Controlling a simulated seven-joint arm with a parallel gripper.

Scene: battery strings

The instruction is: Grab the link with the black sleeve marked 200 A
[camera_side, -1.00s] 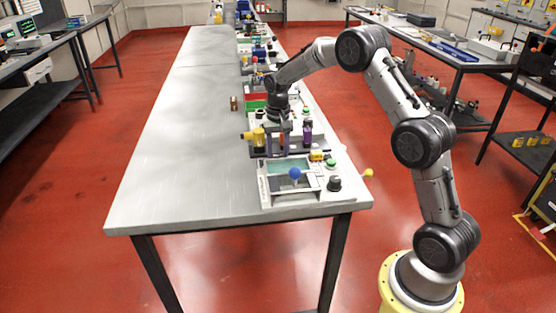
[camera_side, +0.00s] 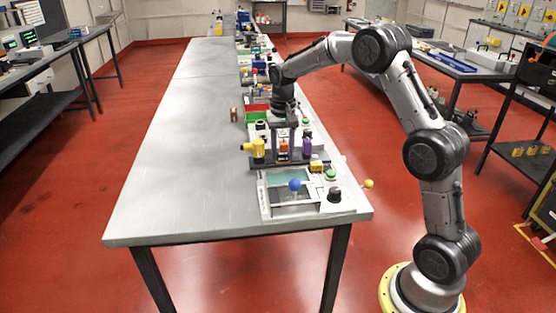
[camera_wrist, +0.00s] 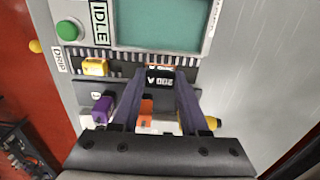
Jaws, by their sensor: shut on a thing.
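The link with the black sleeve marked 200 A (camera_wrist: 159,79) is between my fingertips in the wrist view. Its lettering appears upside down, and a strip of orange shows just above the sleeve. My gripper (camera_wrist: 161,73) is shut on it, one finger on each side. In the side view my gripper (camera_side: 282,153) points down over the bench equipment near the table's right edge. The sleeve's marking is too small to read there. Whether the link's lower end touches anything is hidden.
A grey panel with a greenish screen (camera_wrist: 160,22), a green button (camera_wrist: 68,30) and a yellow part (camera_wrist: 95,67) lies close by. A purple part (camera_wrist: 103,108) and an orange part (camera_wrist: 146,106) are near my fingers. The table's left half (camera_side: 175,170) is mostly clear.

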